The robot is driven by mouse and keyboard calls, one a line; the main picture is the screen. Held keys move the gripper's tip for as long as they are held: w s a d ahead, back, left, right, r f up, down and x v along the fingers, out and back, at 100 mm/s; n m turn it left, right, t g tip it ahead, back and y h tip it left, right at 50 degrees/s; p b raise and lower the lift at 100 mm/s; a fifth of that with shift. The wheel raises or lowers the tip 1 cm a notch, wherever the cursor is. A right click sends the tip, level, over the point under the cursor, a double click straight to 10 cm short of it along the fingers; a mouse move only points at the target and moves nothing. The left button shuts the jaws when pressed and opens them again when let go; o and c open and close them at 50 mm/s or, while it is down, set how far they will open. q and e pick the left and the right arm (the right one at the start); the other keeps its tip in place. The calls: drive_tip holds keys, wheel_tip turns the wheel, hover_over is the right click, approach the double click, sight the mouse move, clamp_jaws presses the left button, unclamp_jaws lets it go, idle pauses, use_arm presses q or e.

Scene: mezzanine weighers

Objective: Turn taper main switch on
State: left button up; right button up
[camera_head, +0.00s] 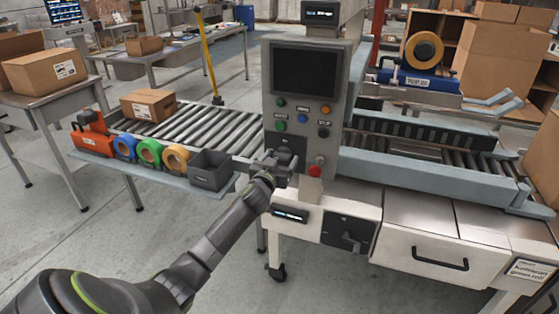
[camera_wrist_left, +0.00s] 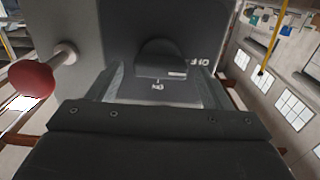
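The taper's grey control panel (camera_head: 266,83) stands in the middle of the head view with a dark screen and several buttons. On its lower part is a black switch plate (camera_head: 298,145), partly hidden by my left gripper (camera_head: 282,166). In the left wrist view the dark plate (camera_wrist_left: 125,35) carries a black rotary knob (camera_wrist_left: 160,58) with small white lettering beside it. My left gripper's fingers (camera_wrist_left: 162,92) are open, one on each side of the knob; I cannot tell whether they touch it. My right gripper is out of view.
A red mushroom button (camera_head: 315,170) sits close to the right of my left gripper; it also shows in the left wrist view (camera_wrist_left: 32,78). A grey bin (camera_head: 211,172) and tape rolls (camera_head: 150,152) stand on a shelf to the left. A black handle plate (camera_head: 350,232) is lower down.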

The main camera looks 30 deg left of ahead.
use_arm(q)
drive_tip(key=c, duration=0.9)
drive_tip(key=shift+o, duration=0.2)
drive_tip(key=shift+m, duration=0.3)
drive_tip(key=m, duration=0.3)
drive_tip(key=shift+m+p, duration=0.3)
drive_tip(key=shift+p, duration=0.1)
drive_tip(key=m+p, duration=0.1)
drive_tip(key=m, duration=0.3)
drive_tip(key=shift+d+m, duration=0.15)
drive_tip(key=shift+m, duration=0.15)
drive_tip(key=m+p, duration=0.1)
drive_tip(key=m, duration=0.3)
drive_tip(key=shift+f+m, duration=0.1)
drive_tip(key=shift+m, duration=0.2)
drive_tip(key=shift+f+m+p, duration=0.15)
drive_tip(key=shift+m+p, duration=0.4)
drive_tip(key=shift+m, duration=1.65)
